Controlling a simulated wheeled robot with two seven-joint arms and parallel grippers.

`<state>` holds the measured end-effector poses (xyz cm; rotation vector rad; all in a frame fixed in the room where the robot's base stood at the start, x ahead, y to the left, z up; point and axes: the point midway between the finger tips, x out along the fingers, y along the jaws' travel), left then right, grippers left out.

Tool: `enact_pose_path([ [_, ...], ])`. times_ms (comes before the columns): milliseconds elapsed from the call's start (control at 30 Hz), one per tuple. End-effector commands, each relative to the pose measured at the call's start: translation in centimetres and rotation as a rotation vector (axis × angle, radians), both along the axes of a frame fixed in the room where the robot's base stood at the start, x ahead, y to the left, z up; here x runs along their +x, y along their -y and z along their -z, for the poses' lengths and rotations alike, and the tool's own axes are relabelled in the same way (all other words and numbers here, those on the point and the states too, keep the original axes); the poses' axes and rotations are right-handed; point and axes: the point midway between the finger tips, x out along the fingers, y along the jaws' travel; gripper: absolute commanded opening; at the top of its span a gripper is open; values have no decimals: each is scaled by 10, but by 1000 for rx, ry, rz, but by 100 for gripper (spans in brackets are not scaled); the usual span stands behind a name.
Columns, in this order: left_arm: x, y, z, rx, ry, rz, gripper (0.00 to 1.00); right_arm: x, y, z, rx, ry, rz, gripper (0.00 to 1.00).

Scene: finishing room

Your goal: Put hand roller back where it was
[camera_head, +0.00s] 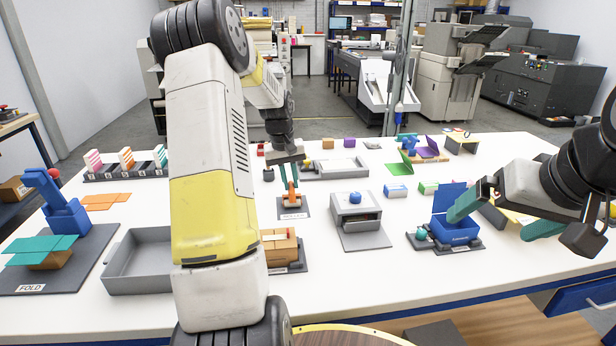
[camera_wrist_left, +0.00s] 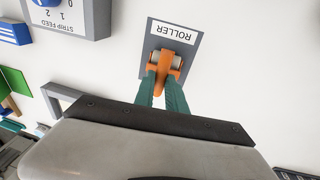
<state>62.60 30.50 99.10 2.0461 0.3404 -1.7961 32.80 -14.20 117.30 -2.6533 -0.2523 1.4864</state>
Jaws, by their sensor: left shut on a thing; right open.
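The hand roller (camera_head: 291,199) has an orange frame and a pale roller. It is at the grey mat labelled ROLLER (camera_head: 293,214), near the middle of the table. My left gripper (camera_head: 291,184) comes down from above, shut on the roller. In the left wrist view the roller (camera_wrist_left: 166,63) lies between the teal fingertips (camera_wrist_left: 163,76), over the mat (camera_wrist_left: 193,60). I cannot tell whether it touches the mat or hangs just above. My right gripper (camera_head: 505,217) is open, its fingers spread near the blue box (camera_head: 456,228) at the right.
A grey strip-feed box (camera_head: 356,214) with a blue knob stands right of the mat. A brown block (camera_head: 280,247) is in front of it, and an empty grey tray (camera_head: 137,262) lies to the left. My left arm hides part of the table. White table shows around the roller mat.

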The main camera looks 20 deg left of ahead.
Motion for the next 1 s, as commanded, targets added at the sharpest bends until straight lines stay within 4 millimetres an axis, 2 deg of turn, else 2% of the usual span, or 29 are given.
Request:
enact_pose_path([
  [533, -2, 1, 15, -2, -7, 2, 0, 0, 0, 0, 0, 0, 0, 100],
  [567, -2, 1, 15, -3, -8, 1, 20, 0, 0, 0, 0, 0, 0, 100],
  [633, -2, 1, 15, -2, -8, 1, 34, 0, 0, 0, 0, 0, 0, 100],
  [667, -2, 1, 15, -2, -7, 1, 38, 0, 0, 0, 0, 0, 0, 100],
  [1000, -1, 0, 10, -1, -2, 0, 38, 0, 0, 0, 0, 0, 0, 100],
])
